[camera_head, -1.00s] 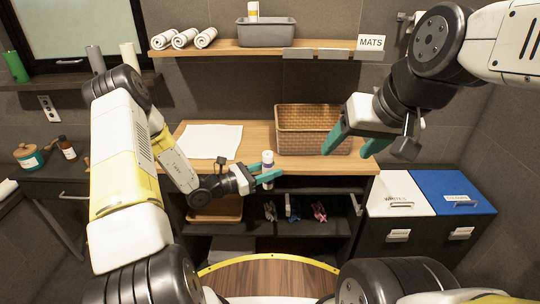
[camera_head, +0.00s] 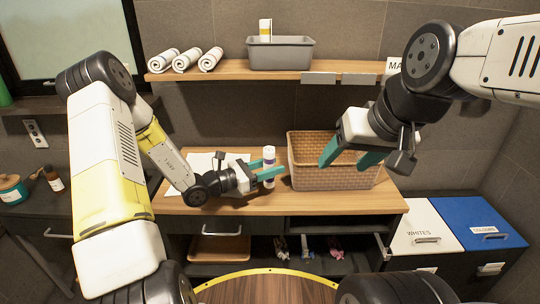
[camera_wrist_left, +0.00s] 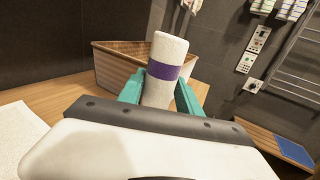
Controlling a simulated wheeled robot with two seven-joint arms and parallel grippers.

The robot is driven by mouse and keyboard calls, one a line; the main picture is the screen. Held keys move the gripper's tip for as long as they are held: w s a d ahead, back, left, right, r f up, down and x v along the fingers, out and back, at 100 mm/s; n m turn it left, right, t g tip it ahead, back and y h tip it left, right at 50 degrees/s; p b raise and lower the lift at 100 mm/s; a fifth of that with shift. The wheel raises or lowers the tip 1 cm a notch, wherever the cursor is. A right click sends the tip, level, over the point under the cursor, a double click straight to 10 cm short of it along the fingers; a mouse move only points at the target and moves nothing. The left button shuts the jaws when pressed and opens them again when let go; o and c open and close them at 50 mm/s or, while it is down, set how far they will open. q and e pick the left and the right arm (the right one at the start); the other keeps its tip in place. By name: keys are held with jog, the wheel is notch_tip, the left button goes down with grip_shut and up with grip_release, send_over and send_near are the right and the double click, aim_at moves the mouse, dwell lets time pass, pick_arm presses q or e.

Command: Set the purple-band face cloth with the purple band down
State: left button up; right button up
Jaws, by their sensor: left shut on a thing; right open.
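The purple-band face cloth (camera_head: 269,156) is a white upright roll with a purple band. My left gripper (camera_head: 267,173) is shut on it, one finger on each side, over the wooden counter just left of the wicker basket (camera_head: 333,178). In the left wrist view the cloth (camera_wrist_left: 168,52) stands between the green fingers (camera_wrist_left: 160,97), slightly tilted in the picture, with the purple band above them. My right gripper (camera_head: 350,158) is open and empty, in front of the basket's upper part.
A white cloth (camera_head: 200,162) lies flat on the counter (camera_head: 230,204), partly behind my left arm. Above is a shelf with rolled towels (camera_head: 186,60) and a grey bin (camera_head: 281,51). White and blue lidded bins (camera_head: 470,224) stand at the right. Open cubbies are below the counter.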

pick_arm(q)
jog(key=shift+w+a+f, duration=0.15)
jog(key=shift+w+f, duration=0.6)
jog(key=shift+w, duration=0.95)
jog(key=shift+w+a+f, duration=0.1)
jog(key=shift+w+f, duration=0.65)
jog(key=shift+w, duration=0.95)
jog(key=shift+w+a+f, duration=0.15)
jog(key=shift+w+f, duration=0.6)
jog(key=shift+w, duration=0.95)
jog(key=shift+f, duration=0.1)
jog(key=o, duration=1.3)
jog(key=shift+o, duration=0.2)
